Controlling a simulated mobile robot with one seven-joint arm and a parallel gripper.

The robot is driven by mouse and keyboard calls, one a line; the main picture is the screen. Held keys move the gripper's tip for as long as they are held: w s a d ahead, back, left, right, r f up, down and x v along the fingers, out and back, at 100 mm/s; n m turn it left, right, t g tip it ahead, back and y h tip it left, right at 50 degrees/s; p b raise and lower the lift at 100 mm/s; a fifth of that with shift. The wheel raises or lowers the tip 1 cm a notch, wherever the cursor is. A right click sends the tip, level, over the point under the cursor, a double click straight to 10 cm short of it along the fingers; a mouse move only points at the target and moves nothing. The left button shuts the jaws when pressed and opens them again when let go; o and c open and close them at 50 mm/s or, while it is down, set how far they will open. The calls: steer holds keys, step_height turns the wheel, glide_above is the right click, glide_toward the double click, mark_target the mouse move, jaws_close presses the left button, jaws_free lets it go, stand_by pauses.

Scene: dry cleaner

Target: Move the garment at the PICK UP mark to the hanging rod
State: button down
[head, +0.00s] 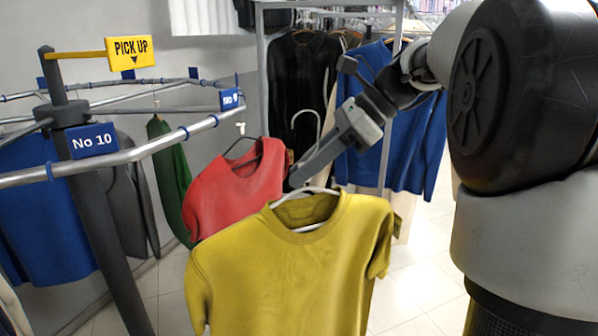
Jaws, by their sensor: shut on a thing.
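A yellow short-sleeved garment (295,268) hangs upright on a white hanger (322,191) at the front centre. My gripper (298,178) is at the hanger's neck, shut on the hanger, whose hook (308,113) rises above the jaws. Its fingertips are partly hidden by the garment and the hanger. The yellow PICK UP sign (130,52) is at the upper left, above the carousel rail. At the back, a metal rack (263,75) holds several garments; its hanging rod (330,10) runs along the top edge of the picture.
The carousel rail (150,146) with blue number tags (93,141) crosses the left side. A red garment (232,190), a green one (170,180) and grey and blue ones hang there. Black (300,85) and blue (415,140) garments hang on the rack. Floor (420,275) shows clear at right.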

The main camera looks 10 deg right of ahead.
steer(key=s+d+b, duration=0.1)
steer(key=s+b, duration=0.3)
steer(key=s, duration=0.2)
steer(key=shift+s, duration=0.3)
steer(key=shift+d, duration=0.15)
